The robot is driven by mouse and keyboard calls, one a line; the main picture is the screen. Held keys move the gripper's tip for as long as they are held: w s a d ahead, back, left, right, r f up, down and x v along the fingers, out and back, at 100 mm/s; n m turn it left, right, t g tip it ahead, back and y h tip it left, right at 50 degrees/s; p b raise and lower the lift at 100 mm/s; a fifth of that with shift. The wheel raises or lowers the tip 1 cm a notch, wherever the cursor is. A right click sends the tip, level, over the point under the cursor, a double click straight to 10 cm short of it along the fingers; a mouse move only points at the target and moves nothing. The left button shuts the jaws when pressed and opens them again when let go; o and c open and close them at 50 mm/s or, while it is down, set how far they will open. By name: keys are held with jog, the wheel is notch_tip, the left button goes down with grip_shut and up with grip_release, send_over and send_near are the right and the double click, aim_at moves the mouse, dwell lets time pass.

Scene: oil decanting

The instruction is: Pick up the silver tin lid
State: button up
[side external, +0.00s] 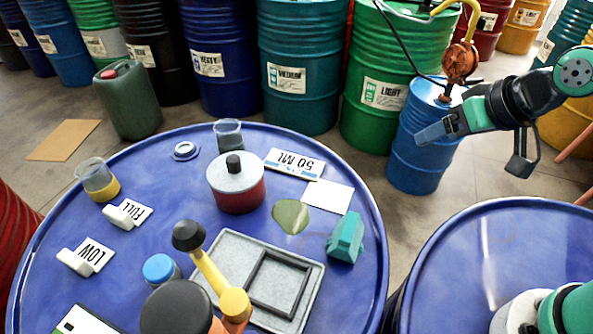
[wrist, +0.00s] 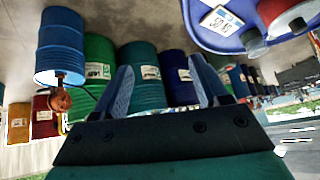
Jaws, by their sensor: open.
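The silver tin lid (side external: 222,173), a grey disc with a black knob, sits on a red tin (side external: 238,199) on the blue drum-top table. In the wrist view the lid (wrist: 291,15) shows at the top right corner, partly cut off, beside the red side of the tin (wrist: 269,9). My gripper (side external: 475,150) is open and empty, out to the right of the table and well away from the lid. Its two spread fingers also show in the wrist view (wrist: 160,75), with nothing between them.
A grey tray (side external: 310,284), a green block (side external: 346,237) and a yellow-and-black handled item (side external: 209,270) lie in front. A blue drum with a pump (side external: 425,160) stands near my gripper.

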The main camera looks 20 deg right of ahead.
jog(key=w+a+m+y, duration=0.4)
jog(key=w+a+m, duration=0.2)
jog(key=a+m, duration=0.1)
jog(key=m+y, duration=0.5)
jog(key=m, duration=0.5)
send_near(245, 169)
notch_tip(245, 169, up, 2)
jog(key=w+d, duration=0.2)
jog(key=w+a+f+m+y, duration=0.1)
jog(key=a, duration=0.2)
jog(key=w+a+f+m, duration=0.1)
jog(key=a+f+m, duration=0.1)
jog(key=a, duration=0.1)
jog(key=w+a+f+m+g+y, duration=0.1)
jog(key=a+m, duration=0.1)
jog(key=a, duration=0.1)
jog(key=shift+f+y, duration=0.3)
jog(key=shift+f, duration=0.05)
grip_shut()
